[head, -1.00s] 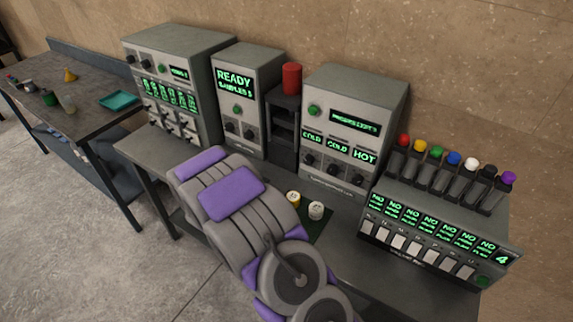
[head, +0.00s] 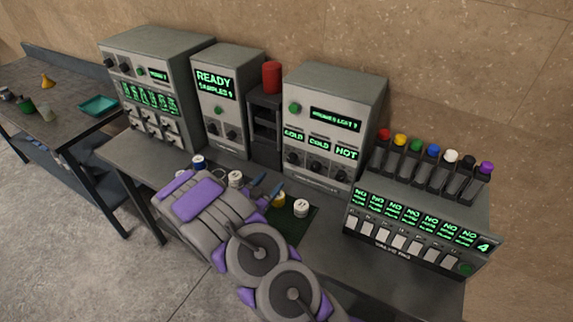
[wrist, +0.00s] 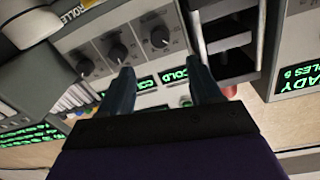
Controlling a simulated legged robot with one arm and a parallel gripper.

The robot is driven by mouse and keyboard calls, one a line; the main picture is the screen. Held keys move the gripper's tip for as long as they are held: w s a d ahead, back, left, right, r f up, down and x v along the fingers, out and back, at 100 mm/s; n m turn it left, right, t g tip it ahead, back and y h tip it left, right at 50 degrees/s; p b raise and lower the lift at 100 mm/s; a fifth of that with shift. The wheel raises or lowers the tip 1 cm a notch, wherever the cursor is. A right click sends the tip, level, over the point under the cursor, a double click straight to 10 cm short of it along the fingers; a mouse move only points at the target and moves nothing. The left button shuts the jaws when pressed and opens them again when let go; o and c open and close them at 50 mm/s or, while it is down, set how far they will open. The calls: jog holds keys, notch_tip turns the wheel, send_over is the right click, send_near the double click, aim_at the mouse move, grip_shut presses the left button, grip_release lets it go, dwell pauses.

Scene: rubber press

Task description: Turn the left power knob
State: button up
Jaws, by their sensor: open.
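A grey machine (head: 350,90) with COLD, COLD and HOT displays stands at the middle of the bench. Three dark knobs sit in a row below the displays. The left one (head: 291,158) shows at the right of the row in the upside-down wrist view (wrist: 160,37); the middle (head: 314,169) and right (head: 338,177) knobs are beside it. Labels are too small to tell which is a power knob. My gripper (head: 268,187) is open and empty, in front of and below the left knob. In the wrist view its fingers (wrist: 160,66) point toward the knob panel, apart from the left knob.
The READY machine (head: 235,62) and a dark shelf with a red cylinder (head: 272,76) stand to the left. Small jars, one white (head: 301,207), lie near my gripper. A valve box (head: 415,225) with coloured-capped vials stands right.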

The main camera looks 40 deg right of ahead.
aim_at(291, 161)
jog(key=b+x, duration=0.1)
jog(key=x, duration=1)
jog(key=shift+w+d, duration=0.1)
jog(key=shift+d, duration=0.2)
jog(key=shift+c, duration=0.2)
jog(key=c, duration=1)
jog(key=shift+m, duration=0.3)
jog(key=m+b, duration=0.3)
jog(key=m, duration=0.1)
jog(key=shift+f+b, duration=0.25)
jog(key=shift+b, duration=0.1)
jog(key=m+b, duration=0.3)
jog(key=m, duration=0.1)
jog(key=shift+r, duration=0.15)
jog(key=shift+y+b, duration=0.3)
